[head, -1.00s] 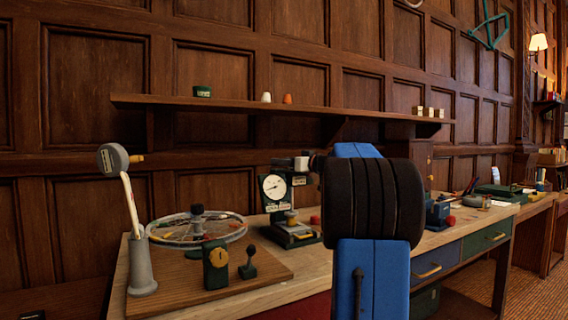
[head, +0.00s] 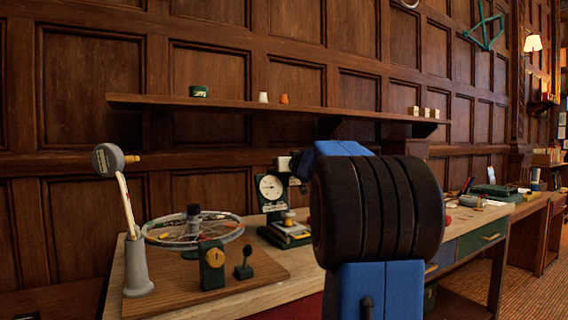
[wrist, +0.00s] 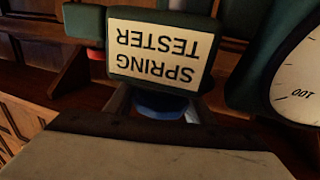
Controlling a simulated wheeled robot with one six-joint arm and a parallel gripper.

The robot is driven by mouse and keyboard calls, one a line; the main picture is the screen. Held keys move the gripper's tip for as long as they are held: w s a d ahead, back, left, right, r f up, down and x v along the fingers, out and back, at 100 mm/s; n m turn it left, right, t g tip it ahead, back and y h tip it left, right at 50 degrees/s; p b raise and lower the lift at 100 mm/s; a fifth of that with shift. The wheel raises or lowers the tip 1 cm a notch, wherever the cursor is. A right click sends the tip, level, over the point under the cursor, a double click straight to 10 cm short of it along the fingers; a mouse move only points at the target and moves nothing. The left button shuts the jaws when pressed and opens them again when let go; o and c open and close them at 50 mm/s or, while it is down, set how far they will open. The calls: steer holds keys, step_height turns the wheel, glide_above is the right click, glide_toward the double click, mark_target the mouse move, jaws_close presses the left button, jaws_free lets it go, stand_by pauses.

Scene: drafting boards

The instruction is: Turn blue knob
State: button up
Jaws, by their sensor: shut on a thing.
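In the wrist view the blue knob (wrist: 160,104) shows just below an upside-down "SPRING TESTER" label (wrist: 160,52), partly hidden by the label block and my gripper. My gripper (wrist: 157,110) is shut on the knob, with a grey finger at each side of it. In the head view the spring tester, with its round white dial (head: 270,187), stands on the bench. The pale end of my gripper (head: 284,163) is at the tester's top, and the knob cannot be made out there. My blue and black arm covers the bench to the right.
In the wrist view a dial (wrist: 301,75) is close on the right and a small red part (wrist: 97,55) on the left. A shelf (head: 240,106) runs above.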

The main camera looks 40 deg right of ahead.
steer(key=shift+d+h, duration=0.1)
steer(key=shift+h, duration=0.2)
stand_by(0.4)
steer(key=o, duration=1.1)
steer(key=shift+c, duration=0.2)
steer(key=shift+s, duration=0.1)
steer(key=v, duration=1.7)
steer(key=shift+s+r, duration=0.15)
steer(key=shift+r, duration=0.1)
steer(key=shift+a, duration=0.2)
